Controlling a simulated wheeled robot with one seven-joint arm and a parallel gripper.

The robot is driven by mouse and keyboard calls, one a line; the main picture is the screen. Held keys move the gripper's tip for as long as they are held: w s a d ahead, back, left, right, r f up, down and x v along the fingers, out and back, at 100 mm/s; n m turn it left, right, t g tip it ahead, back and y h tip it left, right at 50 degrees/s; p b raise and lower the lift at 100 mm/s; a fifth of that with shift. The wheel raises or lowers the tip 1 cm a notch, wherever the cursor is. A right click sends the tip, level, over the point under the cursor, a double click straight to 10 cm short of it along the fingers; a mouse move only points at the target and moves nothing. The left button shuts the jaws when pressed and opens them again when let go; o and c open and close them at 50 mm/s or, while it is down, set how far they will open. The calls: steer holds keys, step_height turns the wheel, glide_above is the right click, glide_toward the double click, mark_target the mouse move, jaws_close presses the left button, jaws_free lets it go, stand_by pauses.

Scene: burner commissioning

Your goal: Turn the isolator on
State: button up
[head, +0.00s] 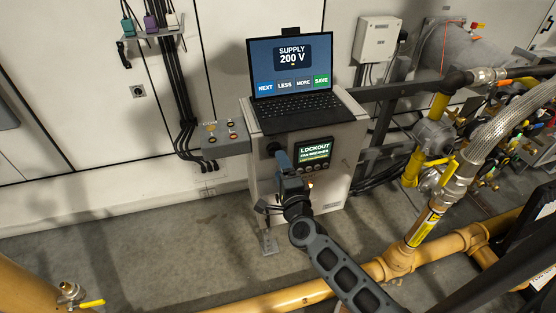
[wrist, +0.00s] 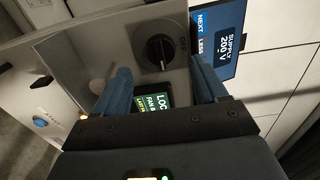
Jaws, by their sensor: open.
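The isolator is a round black rotary knob (wrist: 159,52) on the front of a light grey cabinet (head: 263,180). In the head view the knob (head: 272,149) is at the cabinet's upper left, partly hidden by my gripper (head: 284,162). In the wrist view the knob lies ahead of my gripper (wrist: 159,66), between the two blue fingers and just beyond their tips. The fingers are spread, with nothing between them.
A display (head: 314,151) reading LOCKOUT sits right of the knob, with small buttons below. A laptop (head: 291,75) showing SUPPLY 200 V stands on the cabinet. A small grey box (head: 223,138) is at the left. Yellow pipes (head: 395,262) run low in front and right.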

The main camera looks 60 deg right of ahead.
steer(key=v, duration=0.2)
steer(key=shift+s+a, duration=0.2)
stand_by(0.4)
steer(key=s+a+r+n+t+y, duration=0.1)
steer(key=s+a+r+n+y, duration=0.5)
steer(key=s+a+n, duration=0.4)
steer(key=s+a+r+n+t+y, duration=0.1)
steer(key=s+a+r+n+y, duration=0.6)
steer(key=a+n, duration=1)
steer(key=s+r, duration=0.2)
steer(key=s, duration=0.2)
steer(key=shift+s+n+t, duration=0.35)
steer(key=shift+n+t, duration=0.05)
steer(key=shift+a, duration=0.1)
steer(key=shift+c, duration=0.2)
